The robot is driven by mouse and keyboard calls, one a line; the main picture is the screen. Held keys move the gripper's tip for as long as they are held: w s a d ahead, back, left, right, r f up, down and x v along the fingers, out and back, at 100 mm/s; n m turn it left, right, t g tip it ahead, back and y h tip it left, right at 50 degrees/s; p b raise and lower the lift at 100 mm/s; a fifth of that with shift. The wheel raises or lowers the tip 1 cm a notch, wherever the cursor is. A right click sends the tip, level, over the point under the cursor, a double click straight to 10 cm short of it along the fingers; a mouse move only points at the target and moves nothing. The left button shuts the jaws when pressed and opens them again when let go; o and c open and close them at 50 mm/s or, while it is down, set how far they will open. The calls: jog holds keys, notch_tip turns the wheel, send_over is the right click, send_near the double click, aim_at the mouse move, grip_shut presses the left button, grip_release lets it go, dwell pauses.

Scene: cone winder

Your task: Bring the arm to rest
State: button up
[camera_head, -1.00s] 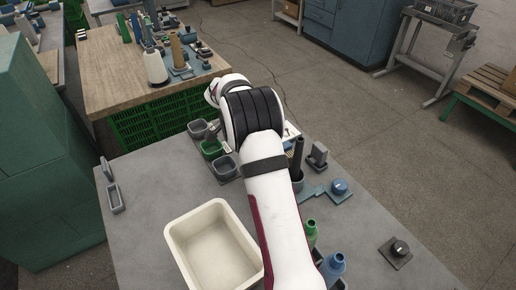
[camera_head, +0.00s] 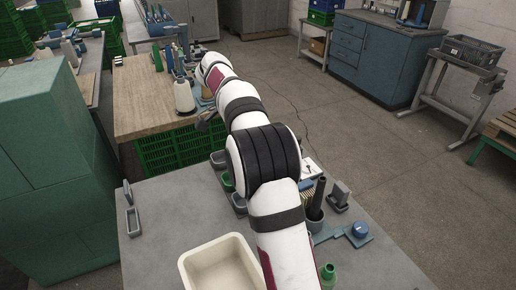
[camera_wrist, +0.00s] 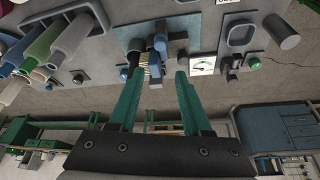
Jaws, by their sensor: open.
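My arm reaches from the bottom of the head view over the grey worktable (camera_head: 400,250) toward the wooden bench behind it. In the head view my gripper is hidden or too small to make out past the white arm links. In the wrist view my gripper (camera_wrist: 157,78) shows two green fingers, spread apart with nothing between them.
A wooden bench (camera_head: 140,110) carries a white cone (camera_head: 183,96) and other fittings. A cream tray (camera_head: 188,262) sits on the worktable. A green cabinet (camera_head: 45,170) stands at left.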

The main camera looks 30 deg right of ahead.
jog(key=shift+a+r, duration=0.1)
jog(key=shift+r, duration=0.05)
jog(key=s+a+r+n+y, duration=0.25)
jog(key=s+a+n, duration=0.3)
jog(key=s, duration=0.35)
jog(key=s+a+f+n+y, duration=0.1)
jog(key=s+a+f+n, duration=0.1)
jog(key=s, duration=0.6)
jog(key=s+a+f+n+y, duration=0.1)
jog(key=s+a+f+n, duration=0.1)
jog(key=s+a+n, duration=0.2)
jog(key=s+a+f+n+t+y, duration=0.1)
jog(key=s+a+n, duration=0.3)
jog(key=s, duration=0.9)
jog(key=a+f, duration=0.1)
jog(key=a, duration=0.1)
jog(key=shift+a, duration=0.3)
jog(key=shift+w+y, duration=0.1)
jog(key=shift+y, duration=0.15)
